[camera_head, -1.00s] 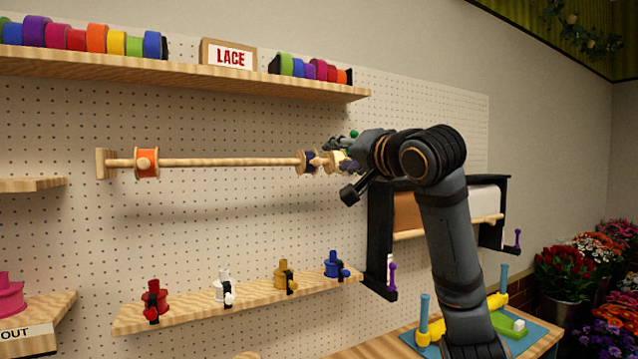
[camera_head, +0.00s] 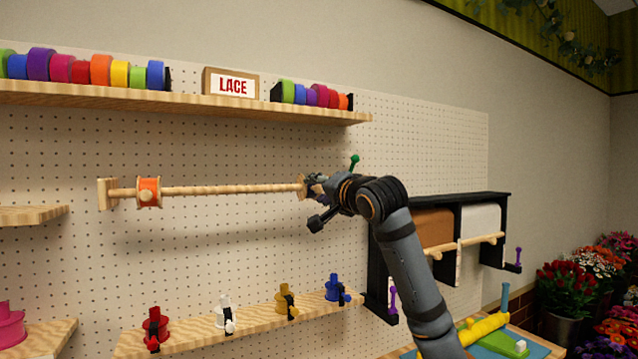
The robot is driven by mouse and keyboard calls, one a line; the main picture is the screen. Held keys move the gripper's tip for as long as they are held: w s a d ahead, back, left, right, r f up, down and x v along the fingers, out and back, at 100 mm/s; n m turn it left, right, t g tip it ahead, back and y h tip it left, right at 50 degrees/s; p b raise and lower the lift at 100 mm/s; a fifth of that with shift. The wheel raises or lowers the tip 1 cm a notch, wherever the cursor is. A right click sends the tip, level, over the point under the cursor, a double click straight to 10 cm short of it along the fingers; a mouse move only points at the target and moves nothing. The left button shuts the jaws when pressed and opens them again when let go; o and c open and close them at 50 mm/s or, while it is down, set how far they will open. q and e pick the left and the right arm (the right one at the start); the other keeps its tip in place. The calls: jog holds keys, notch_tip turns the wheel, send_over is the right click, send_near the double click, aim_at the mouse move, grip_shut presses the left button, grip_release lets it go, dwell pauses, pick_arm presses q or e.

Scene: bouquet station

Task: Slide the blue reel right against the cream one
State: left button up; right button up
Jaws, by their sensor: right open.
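A wooden rod (camera_head: 230,189) runs across the pegboard. The blue reel's wooden left flange (camera_head: 301,186) shows near the rod's right end, with the rest of the reel mostly hidden by my right gripper. The cream reel, to its right, is hidden behind my gripper and wrist. My right gripper (camera_head: 314,187) is open at the blue reel, its fingers overlapping it in this view. I cannot tell whether they touch it. An orange reel (camera_head: 149,192) sits at the rod's left end. My left gripper is not in view.
A shelf (camera_head: 200,98) with ribbon rolls and a LACE sign (camera_head: 231,84) is above the rod. A lower shelf (camera_head: 250,318) holds several small coloured spools. A black paper holder (camera_head: 379,270) stands right of the rod. The rod's middle is clear.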

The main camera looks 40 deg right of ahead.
jog(key=shift+c, duration=0.4)
grip_shut()
jog(key=d+b, duration=0.1)
jog(key=d, duration=0.1)
jog(key=s+d+b, duration=0.1)
jog(key=d, duration=0.1)
jog(key=shift+d, duration=0.15)
jog(key=shift+o, duration=0.4)
grip_release()
jog(key=shift+d, duration=0.1)
